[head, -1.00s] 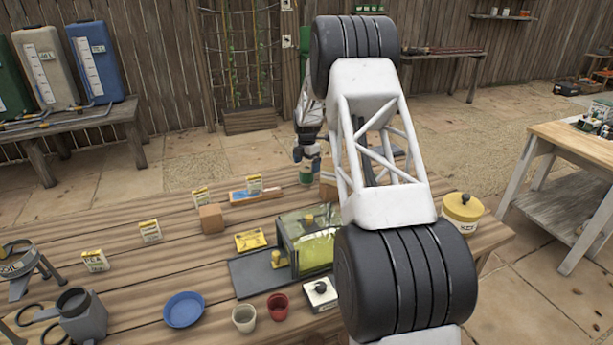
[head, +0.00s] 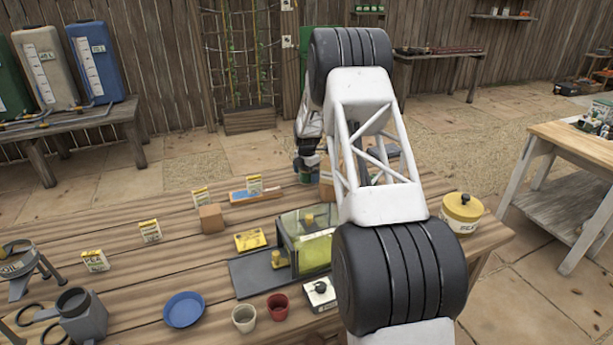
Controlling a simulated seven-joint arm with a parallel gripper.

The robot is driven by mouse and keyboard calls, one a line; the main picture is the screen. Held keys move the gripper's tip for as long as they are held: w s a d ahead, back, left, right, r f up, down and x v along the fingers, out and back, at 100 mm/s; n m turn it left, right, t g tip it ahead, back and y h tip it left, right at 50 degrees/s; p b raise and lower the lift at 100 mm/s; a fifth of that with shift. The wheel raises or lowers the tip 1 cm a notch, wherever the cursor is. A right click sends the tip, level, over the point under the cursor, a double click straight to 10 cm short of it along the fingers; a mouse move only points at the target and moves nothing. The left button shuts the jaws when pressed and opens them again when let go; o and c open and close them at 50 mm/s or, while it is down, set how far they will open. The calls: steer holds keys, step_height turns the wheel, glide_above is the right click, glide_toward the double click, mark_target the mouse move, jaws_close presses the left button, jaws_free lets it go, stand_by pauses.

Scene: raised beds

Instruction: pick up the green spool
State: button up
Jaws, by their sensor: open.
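The green spool (head: 307,178) stands near the far edge of the wooden table, small in the head view, with its upper part hidden by my gripper. My gripper (head: 306,167) points down at the spool and is open. Its fingertips are at the spool's height or just above it; I cannot tell whether they touch it. Part of my wrist is hidden behind my arm.
A cardboard block (head: 211,217) and a blue-and-wood tray (head: 256,196) lie left of the spool. A brown box (head: 327,180) stands close on its right, partly behind my arm. A clear case (head: 305,243) and a yellow tin (head: 461,213) are nearer.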

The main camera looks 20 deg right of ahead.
steer(key=c, duration=1)
steer(key=shift+r, duration=0.1)
steer(key=shift+r, duration=4.95)
